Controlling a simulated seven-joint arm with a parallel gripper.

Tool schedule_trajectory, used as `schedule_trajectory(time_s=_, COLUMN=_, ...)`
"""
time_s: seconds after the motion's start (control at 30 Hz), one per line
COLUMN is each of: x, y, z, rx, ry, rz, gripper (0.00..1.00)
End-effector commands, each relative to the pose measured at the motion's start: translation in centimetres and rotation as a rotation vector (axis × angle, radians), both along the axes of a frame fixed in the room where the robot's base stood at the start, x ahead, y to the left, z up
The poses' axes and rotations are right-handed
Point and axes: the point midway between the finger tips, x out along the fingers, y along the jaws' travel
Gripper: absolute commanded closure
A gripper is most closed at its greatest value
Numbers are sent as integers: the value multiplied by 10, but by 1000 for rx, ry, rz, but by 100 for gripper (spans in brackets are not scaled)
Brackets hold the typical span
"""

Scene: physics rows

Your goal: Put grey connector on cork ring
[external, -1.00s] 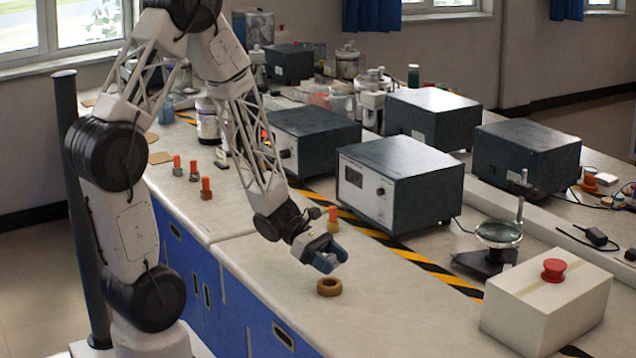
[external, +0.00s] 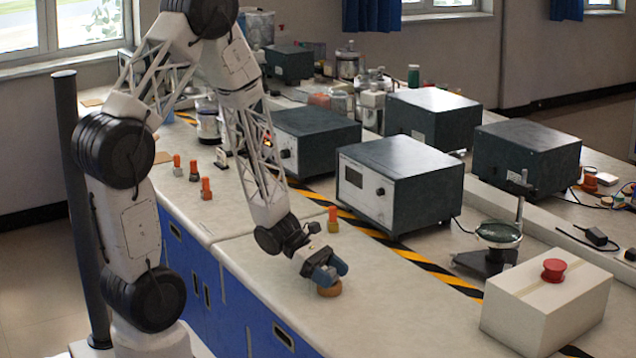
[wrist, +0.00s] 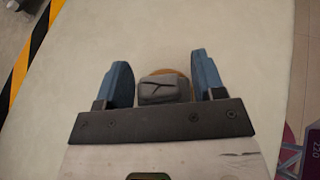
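The grey connector (wrist: 163,90) is a small block with a dark mark on its top, between my two blue fingers in the wrist view. My gripper (wrist: 163,74) looks open, with a narrow gap between the connector and each finger. The tan cork ring (wrist: 165,71) shows as a thin curved edge behind the connector, which appears to sit over it. In the external view my gripper (external: 329,271) is right above the cork ring (external: 330,290), its fingers spread. The connector cannot be made out there, and contact with the ring is hidden.
An orange-topped piece (external: 333,219) stands behind my gripper, with similar pieces (external: 205,188) further left. A dark instrument box (external: 399,190) stands behind a yellow-black stripe (external: 440,275). A white box with a red button (external: 548,300) is at right. The bench around the ring is clear.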

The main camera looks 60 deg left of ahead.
Motion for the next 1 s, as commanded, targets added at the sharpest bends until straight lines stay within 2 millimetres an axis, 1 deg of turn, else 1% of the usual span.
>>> schedule_trajectory(time_s=0.03, x=0, y=0, z=0, rx=0, ry=0, rz=0, gripper=30)
schedule_trajectory(time_s=0.1, x=0, y=0, z=0, rx=0, ry=0, rz=0, gripper=19)
schedule_trajectory(time_s=0.13, x=0, y=0, z=0, rx=0, ry=0, rz=0, gripper=18)
schedule_trajectory(time_s=0.57, x=0, y=1, z=4, rx=0, ry=-1, rz=0, gripper=18)
schedule_trajectory(time_s=0.77, x=-3, y=9, z=7, rx=1, ry=-1, rz=1, gripper=18)
schedule_trajectory(time_s=1.0, x=-10, y=25, z=15, rx=0, ry=-1, rz=3, gripper=18)
